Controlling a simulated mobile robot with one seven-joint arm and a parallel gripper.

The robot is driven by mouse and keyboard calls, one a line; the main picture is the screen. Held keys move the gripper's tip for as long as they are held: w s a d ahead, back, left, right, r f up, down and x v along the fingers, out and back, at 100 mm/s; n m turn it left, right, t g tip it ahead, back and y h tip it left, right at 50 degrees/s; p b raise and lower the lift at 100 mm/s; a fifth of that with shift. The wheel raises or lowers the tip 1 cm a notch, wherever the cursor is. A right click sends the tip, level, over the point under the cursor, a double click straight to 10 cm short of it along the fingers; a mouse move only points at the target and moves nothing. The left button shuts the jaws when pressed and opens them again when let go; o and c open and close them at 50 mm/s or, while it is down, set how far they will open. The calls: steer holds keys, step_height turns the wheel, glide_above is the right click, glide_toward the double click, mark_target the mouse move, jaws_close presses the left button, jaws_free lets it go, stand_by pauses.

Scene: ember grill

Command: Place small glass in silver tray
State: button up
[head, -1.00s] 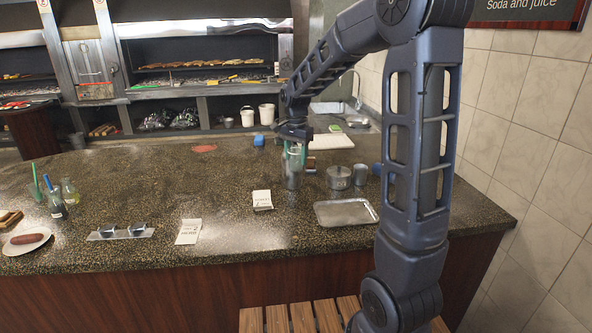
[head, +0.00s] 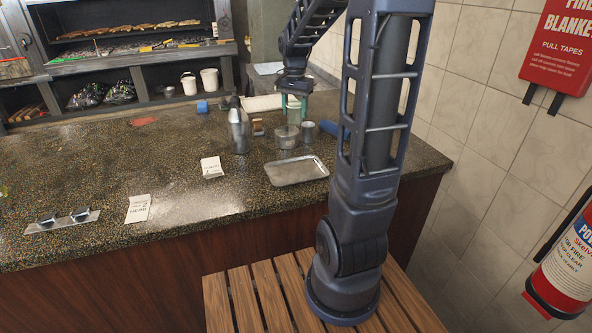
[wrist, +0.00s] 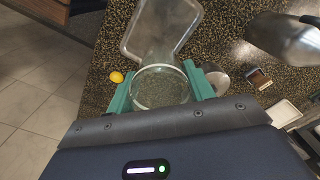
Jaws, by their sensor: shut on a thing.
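My gripper (head: 293,104) is shut on a small clear glass (wrist: 160,87), with a green finger on each side of it in the wrist view. In the head view the glass (head: 293,116) shows faintly between the fingers, in line with a round metal pot (head: 286,138). The silver tray (head: 297,176) lies empty on the counter, nearer the front edge than the gripper. In the wrist view the tray (wrist: 130,40) shows beyond the glass, partly seen through it.
A metal shaker (head: 238,132) stands left of the pot. A grey cup (head: 308,131) and a blue object (head: 334,129) are on the right. A yellow item (wrist: 116,77) lies beside the tray. A white card (head: 211,167) lies left of the tray.

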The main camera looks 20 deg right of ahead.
steer(key=shift+s+d+f, duration=0.1)
steer(key=shift+d+f, duration=0.1)
step_height(320, 180, down, 20)
steer(key=shift+r, duration=0.2)
stand_by(0.3)
steer(key=shift+f, duration=0.1)
steer(key=o, duration=1)
step_height(320, 180, up, 11)
steer(key=s+a+r+n+t, duration=0.1)
steer(key=s+r+n, duration=0.2)
steer(key=s, duration=0.4)
steer(key=s+a+r+n+t, duration=0.1)
steer(key=s+r+n+t, duration=0.1)
steer(key=s+r, duration=0.4)
steer(key=s+a+r+n+t, duration=0.1)
steer(key=s+r+n, duration=0.3)
steer(key=s, duration=0.5)
steer(key=shift+r+t, duration=0.2)
steer(key=shift+t, duration=0.1)
